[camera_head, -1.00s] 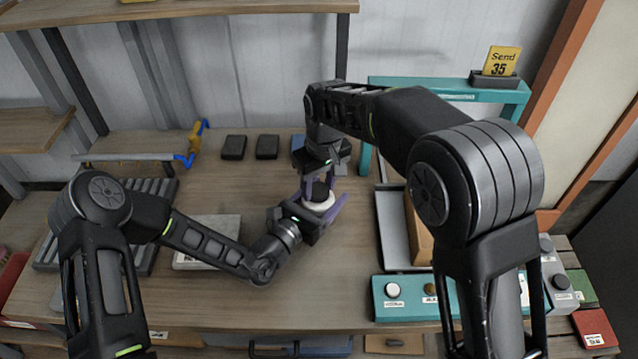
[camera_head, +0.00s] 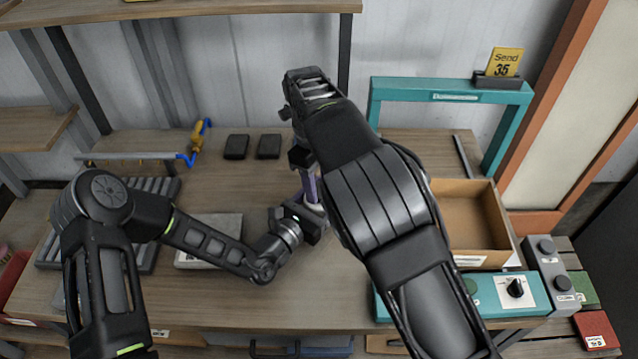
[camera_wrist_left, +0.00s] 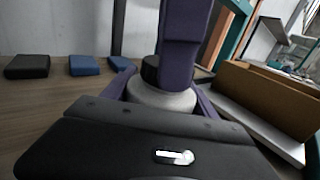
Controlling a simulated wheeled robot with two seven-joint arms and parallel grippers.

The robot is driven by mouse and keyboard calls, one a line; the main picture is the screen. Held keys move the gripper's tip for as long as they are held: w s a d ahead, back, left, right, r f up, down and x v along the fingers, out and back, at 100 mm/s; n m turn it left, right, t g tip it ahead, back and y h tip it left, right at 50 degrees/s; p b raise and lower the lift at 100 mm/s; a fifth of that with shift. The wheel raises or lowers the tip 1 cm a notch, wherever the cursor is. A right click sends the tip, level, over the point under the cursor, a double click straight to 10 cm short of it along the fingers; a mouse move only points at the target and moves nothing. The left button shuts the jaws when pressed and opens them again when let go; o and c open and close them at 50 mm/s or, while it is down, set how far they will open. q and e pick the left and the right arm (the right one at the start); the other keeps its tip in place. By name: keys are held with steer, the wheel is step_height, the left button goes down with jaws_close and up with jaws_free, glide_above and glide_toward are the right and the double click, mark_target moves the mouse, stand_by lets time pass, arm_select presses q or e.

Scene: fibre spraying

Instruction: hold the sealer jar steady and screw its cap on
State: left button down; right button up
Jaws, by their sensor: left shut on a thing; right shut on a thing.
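The white sealer jar (camera_wrist_left: 165,96) stands upright between the purple fingers of my left gripper (camera_head: 316,212), which is shut on it. In the head view my right arm hides most of the jar. The black cap (camera_wrist_left: 151,68) sits on top of the jar in the left wrist view. My right gripper (camera_head: 310,190) points down over the jar, shut on the cap. One of its purple fingers (camera_wrist_left: 183,45) covers part of the cap. I cannot tell how tightly the cap is seated.
An open cardboard box (camera_head: 468,222) and a teal frame (camera_head: 450,90) stand on the right. A teal control panel (camera_head: 500,294) lies at the front right. Dark blocks (camera_head: 236,147) lie at the back. A grey plate (camera_head: 210,240) lies left of the jar, partly under my left arm.

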steer(key=m, duration=0.7)
steer(key=shift+m+g+y, duration=0.3)
steer(key=shift+m+y, duration=0.1)
steer(key=o, duration=1.3)
steer(key=shift+c, duration=0.5)
